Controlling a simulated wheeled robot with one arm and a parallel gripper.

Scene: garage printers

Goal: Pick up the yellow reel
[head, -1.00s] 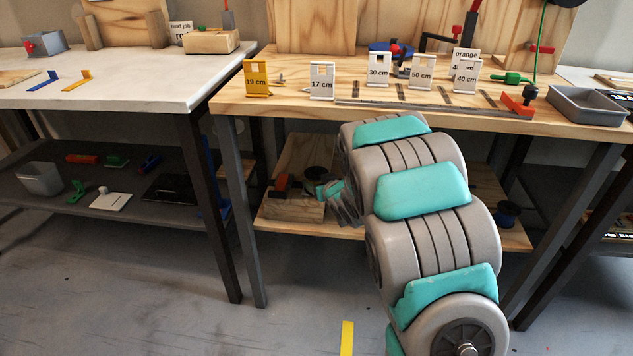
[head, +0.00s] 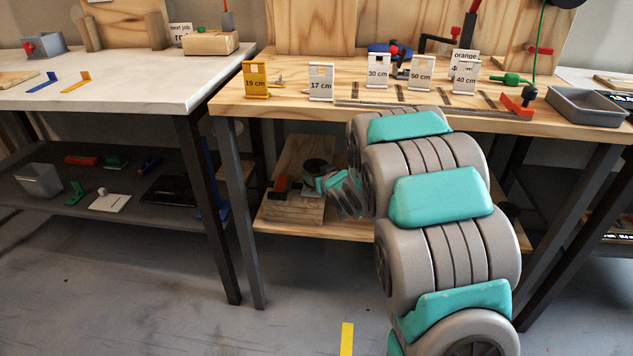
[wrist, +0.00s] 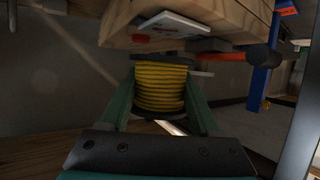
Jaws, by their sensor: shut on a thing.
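The yellow reel (wrist: 160,90) is wound with yellow filament between dark rims and is in the middle of the wrist view. My gripper (wrist: 160,84) is shut on it, with one green finger along each side. In the head view, my gripper (head: 328,183) is under the wooden workbench, over its lower shelf. The reel's dark round rim (head: 315,166) shows just beyond the fingers. My arm hides part of the shelf. I cannot tell for sure whether the reel is clear of the shelf.
A wooden block (head: 297,206) with a red-orange piece (head: 280,187) stands on the lower shelf (head: 285,225), left of my gripper. The bench top (head: 240,105) is above. A dark table leg (head: 240,200) stands to the left.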

